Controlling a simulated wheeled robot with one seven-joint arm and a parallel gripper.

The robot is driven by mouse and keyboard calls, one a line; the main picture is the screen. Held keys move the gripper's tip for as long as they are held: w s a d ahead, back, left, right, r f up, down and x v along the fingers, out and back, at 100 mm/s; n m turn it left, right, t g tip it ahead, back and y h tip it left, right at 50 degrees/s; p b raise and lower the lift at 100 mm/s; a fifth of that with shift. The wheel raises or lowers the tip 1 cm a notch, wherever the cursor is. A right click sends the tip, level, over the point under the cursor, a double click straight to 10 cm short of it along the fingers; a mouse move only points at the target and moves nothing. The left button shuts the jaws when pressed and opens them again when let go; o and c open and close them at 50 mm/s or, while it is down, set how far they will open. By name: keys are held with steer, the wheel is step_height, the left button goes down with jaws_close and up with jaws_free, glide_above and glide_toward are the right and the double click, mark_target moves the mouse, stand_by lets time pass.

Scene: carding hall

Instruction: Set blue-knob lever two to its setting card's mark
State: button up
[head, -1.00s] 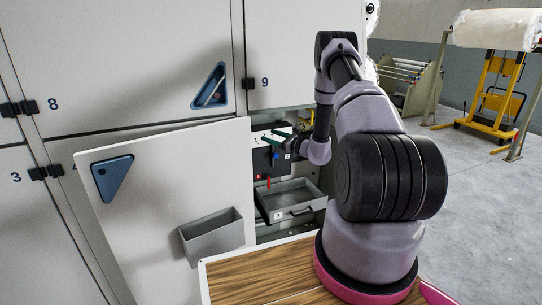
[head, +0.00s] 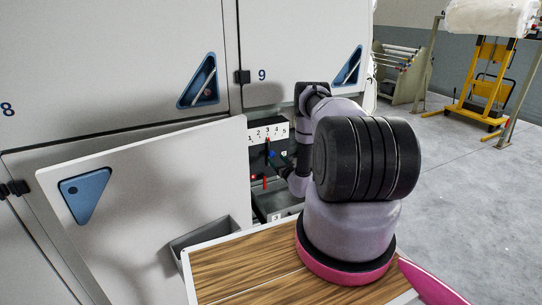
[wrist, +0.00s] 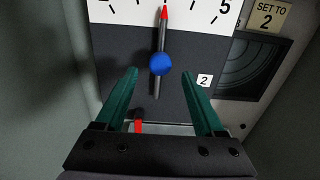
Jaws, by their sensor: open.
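The blue-knob lever (wrist: 157,85) stands nearly upright, its red tip at about 3 on the white numbered scale (wrist: 130,13). Its round blue knob (wrist: 160,63) is in the middle of the wrist view, beside a small label "2" (wrist: 205,80). The setting card (wrist: 270,17) reads "SET TO 2". My gripper (wrist: 160,72) is open, with one teal finger on each side of the lever just below the knob; I see no contact.
A red lever (head: 265,182) sits lower on the panel; red also shows between my fingers in the wrist view (wrist: 138,126). An open door panel (head: 140,200) stands to the left. A grey bin (head: 205,244) hangs on it.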

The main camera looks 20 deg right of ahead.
mark_target(273, 155)
steer(key=w, duration=0.5)
steer(key=shift+w, duration=0.4)
steer(key=shift+a, duration=0.1)
jaws_close()
stand_by(0.9)
